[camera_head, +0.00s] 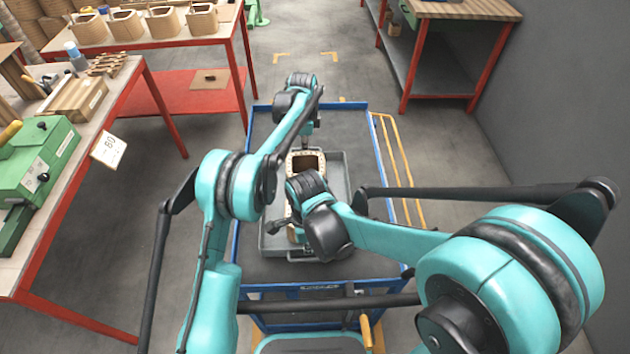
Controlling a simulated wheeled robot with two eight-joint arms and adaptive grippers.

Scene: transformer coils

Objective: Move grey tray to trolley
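The grey tray (342,180) lies on the dark top of the blue-edged trolley (348,122). A light wooden coil frame with a dark opening (306,161) sits in the tray, partly hidden by my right arm. My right gripper (281,228) is low over the tray's near left part, mostly covered by its own wrist; its fingers cannot be made out. My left arm reaches to the trolley's far side. Little of my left gripper (311,128) shows beyond the tray's far edge, and its fingers are too small and hidden to read.
A red-legged workbench (62,205) with a green machine (40,165) stands at left. Another red bench (150,40) with several wooden coil frames is at the back left. A red-framed table (460,10) stands at the back right near the grey wall.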

